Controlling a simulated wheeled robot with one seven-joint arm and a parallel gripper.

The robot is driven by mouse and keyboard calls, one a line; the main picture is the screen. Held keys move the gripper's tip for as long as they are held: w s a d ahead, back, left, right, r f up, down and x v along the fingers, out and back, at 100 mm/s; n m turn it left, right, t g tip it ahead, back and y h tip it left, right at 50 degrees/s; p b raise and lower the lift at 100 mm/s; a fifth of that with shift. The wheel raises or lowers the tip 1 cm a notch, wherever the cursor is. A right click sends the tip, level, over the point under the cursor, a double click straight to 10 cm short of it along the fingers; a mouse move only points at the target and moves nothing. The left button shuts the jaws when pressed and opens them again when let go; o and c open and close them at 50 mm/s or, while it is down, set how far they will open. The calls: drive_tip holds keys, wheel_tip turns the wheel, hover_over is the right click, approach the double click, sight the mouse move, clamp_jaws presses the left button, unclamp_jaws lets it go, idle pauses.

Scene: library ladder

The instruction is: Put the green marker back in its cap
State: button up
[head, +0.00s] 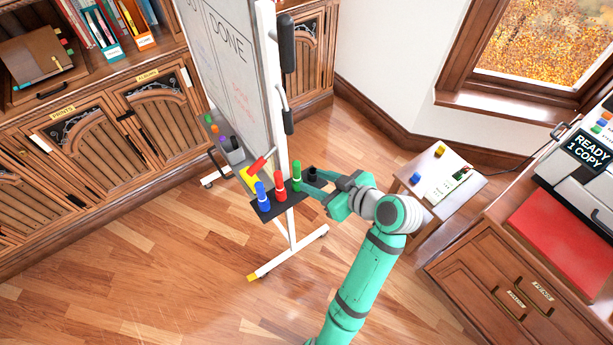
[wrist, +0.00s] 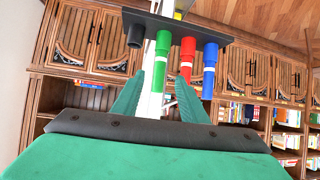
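A green marker (head: 297,174) with a white band stands upright in the black holder (head: 262,213) on the whiteboard's edge, right of a red and a blue marker. It also shows in the wrist view (wrist: 159,75). My gripper (head: 317,183) is at the holder's right end, close to the green marker. In the wrist view its two fingers (wrist: 159,88) are spread, with the green marker appearing between their tips. I cannot tell whether they touch it. No separate green cap is clearly visible.
A red marker (wrist: 187,58) and a blue marker (wrist: 209,70) stand beside the green one; a short black piece (wrist: 135,36) is on the other side. A small side table (head: 436,197) with small objects stands to the right. Open floor lies in front of the whiteboard stand.

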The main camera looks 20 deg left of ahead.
drive_tip(key=shift+v, duration=0.9)
drive_tip(key=s+d+f+m+t+h, duration=0.35)
drive_tip(key=s+f+m, duration=0.2)
drive_tip(key=f, duration=0.25)
drive_tip(key=s+d+f+m+t+h, duration=0.2)
drive_tip(key=s+f+m+h, duration=0.3)
drive_tip(key=f, duration=0.3)
drive_tip(key=s+d+r+m+t+h, duration=0.1)
drive_tip(key=s+r, duration=0.3)
drive_tip(key=s, duration=0.6)
drive_tip(key=s+d+r+t, duration=0.2)
drive_tip(key=s+r, duration=0.3)
drive_tip(key=s, duration=0.5)
drive_tip(key=shift+d+r+m+t+h, duration=0.3)
drive_tip(key=shift+r+m+t+h, duration=0.05)
drive_tip(key=shift+t, duration=0.3)
